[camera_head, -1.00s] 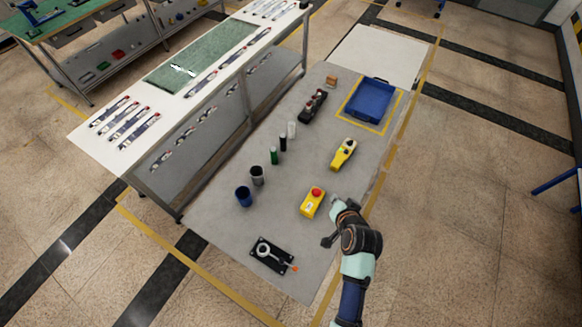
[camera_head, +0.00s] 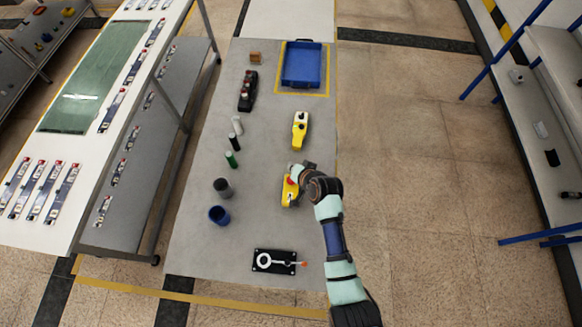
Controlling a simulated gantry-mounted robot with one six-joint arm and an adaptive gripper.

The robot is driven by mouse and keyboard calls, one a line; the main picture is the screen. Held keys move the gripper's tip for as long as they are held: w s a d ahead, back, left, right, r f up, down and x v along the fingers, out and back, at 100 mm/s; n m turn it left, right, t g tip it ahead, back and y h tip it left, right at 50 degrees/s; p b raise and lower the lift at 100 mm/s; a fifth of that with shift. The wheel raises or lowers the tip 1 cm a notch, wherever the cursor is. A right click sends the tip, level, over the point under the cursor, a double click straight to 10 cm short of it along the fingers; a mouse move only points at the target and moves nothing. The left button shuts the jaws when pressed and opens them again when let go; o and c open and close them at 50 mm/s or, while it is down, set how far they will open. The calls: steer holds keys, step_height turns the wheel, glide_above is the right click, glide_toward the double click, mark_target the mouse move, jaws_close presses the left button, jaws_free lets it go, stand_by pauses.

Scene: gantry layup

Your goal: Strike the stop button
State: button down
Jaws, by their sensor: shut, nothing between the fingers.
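The stop button is a red button (camera_head: 291,181) on a yellow box (camera_head: 288,198), which lies on the grey mat right of its middle. My gripper (camera_head: 300,177) is over the upper right side of the box and hides part of it. The gripper is shut and empty. My wrist covers the fingertips, so I cannot tell whether they touch the button.
A yellow pendant (camera_head: 299,130) and a blue tray (camera_head: 301,66) lie beyond the box. A black plate with a ring (camera_head: 272,261) is nearer. Several cylinders and cups, including a blue cup (camera_head: 219,214), stand left. Mat (camera_head: 255,160) between is clear.

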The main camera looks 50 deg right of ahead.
step_height(320, 180, down, 8)
steer(key=b, duration=0.6)
steer(key=shift+b, duration=0.3)
stand_by(0.7)
steer(key=shift+f, duration=0.35)
steer(key=shift+f+b, duration=0.55)
steer(key=shift+b, duration=0.05)
stand_by(0.5)
steer(key=shift+r, duration=0.1)
steer(key=shift+r+p, duration=0.9)
steer(key=shift+p, duration=0.05)
step_height(320, 180, up, 5)
steer(key=p, duration=0.5)
steer(key=shift+r, duration=0.1)
